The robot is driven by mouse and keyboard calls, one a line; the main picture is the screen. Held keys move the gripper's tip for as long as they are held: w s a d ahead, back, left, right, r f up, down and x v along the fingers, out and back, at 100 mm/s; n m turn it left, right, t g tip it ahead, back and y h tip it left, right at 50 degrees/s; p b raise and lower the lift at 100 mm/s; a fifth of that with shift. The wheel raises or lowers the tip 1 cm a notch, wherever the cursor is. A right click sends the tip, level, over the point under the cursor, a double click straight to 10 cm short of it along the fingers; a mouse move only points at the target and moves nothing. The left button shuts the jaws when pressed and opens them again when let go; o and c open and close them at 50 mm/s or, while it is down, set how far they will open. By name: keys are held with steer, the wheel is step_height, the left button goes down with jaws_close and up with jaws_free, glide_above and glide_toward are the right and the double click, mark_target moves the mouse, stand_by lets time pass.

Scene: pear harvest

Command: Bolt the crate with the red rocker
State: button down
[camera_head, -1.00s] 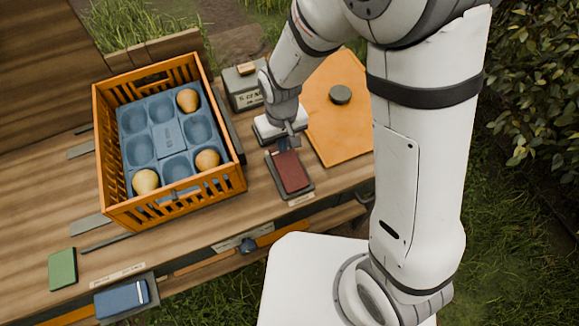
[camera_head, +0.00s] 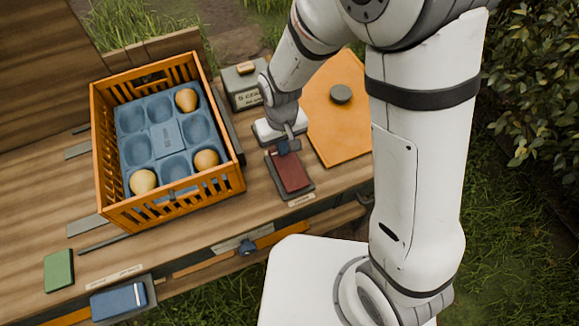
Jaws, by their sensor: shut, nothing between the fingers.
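The red rocker (camera_head: 291,172) sits in a dark frame on the bench, right of the crate. My gripper (camera_head: 287,150) is shut and empty at the rocker's far end; I cannot tell if it touches it. The orange crate (camera_head: 172,214) stands on the bench with a blue tray (camera_head: 165,142) inside. The tray has several round cups, and three pears lie in it: one at the upper right (camera_head: 186,100), one at the lower right (camera_head: 206,160) and one at the lower left (camera_head: 143,181).
A green block (camera_head: 59,270) and a blue switch (camera_head: 119,301) are at the bench's front left. A grey box (camera_head: 243,88) stands behind my gripper. An orange board (camera_head: 338,120) with a dark knob (camera_head: 341,94) lies to the right. A dark blue knob (camera_head: 247,247) is on the front edge.

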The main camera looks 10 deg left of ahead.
steer(key=shift+f+b, duration=0.3)
steer(key=shift+f, duration=0.15)
steer(key=shift+r, duration=0.1)
steer(key=shift+r+p, duration=2.5)
steer(key=shift+r, duration=1)
steer(key=shift+f, duration=0.1)
